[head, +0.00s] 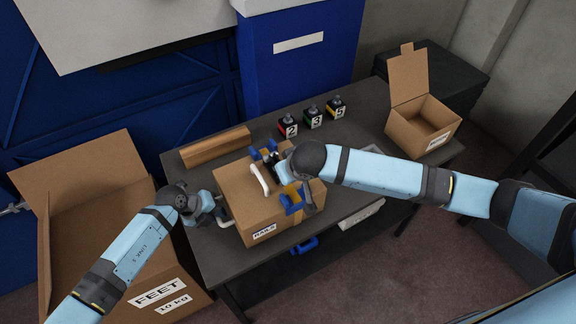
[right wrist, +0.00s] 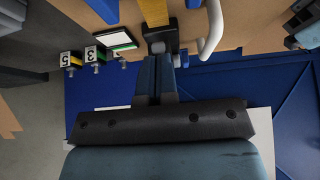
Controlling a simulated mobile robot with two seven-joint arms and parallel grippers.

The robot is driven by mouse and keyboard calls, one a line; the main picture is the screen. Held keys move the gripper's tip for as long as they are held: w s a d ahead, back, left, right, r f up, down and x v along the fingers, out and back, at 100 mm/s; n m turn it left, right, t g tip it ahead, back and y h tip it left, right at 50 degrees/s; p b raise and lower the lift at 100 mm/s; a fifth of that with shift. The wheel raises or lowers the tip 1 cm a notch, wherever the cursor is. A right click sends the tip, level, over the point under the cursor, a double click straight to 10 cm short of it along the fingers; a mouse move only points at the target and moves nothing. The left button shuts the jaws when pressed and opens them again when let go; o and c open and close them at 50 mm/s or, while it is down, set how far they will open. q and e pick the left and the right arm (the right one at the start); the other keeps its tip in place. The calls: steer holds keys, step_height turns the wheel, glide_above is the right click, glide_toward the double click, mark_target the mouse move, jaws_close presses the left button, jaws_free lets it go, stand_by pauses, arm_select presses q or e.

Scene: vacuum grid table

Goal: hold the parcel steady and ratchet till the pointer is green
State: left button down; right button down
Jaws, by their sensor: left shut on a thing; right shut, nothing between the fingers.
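The parcel (head: 240,213) is a brown carton on the grey table, with a label on its front. A white handle (head: 259,179) arches over its top; it also shows in the right wrist view (right wrist: 213,32). My left gripper (head: 222,214) is shut on a pale handle at the parcel's left side. My right gripper (right wrist: 160,58) is shut and empty, its fingertips close to a black ratchet block (right wrist: 159,30) on a yellow strap (right wrist: 153,10). I cannot tell whether they touch. A white gauge (right wrist: 106,39) with a green edge lies beside it; no pointer is readable.
An open carton (head: 95,190) stands at the left, a smaller open box (head: 425,128) at the table's back right. Three numbered blocks (head: 313,118) stand behind the parcel, and a brown bar (head: 215,147) lies at the back left. A blue handle (head: 303,245) sits at the front edge.

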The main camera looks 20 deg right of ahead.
steer(key=shift+s+f, duration=0.1)
stand_by(0.5)
steer(key=w+v, duration=0.1)
steer(key=v, duration=1.2)
steer(key=shift+r, duration=0.55)
steer(key=c, duration=1.8)
jaws_free()
steer(key=shift+w, duration=0.1)
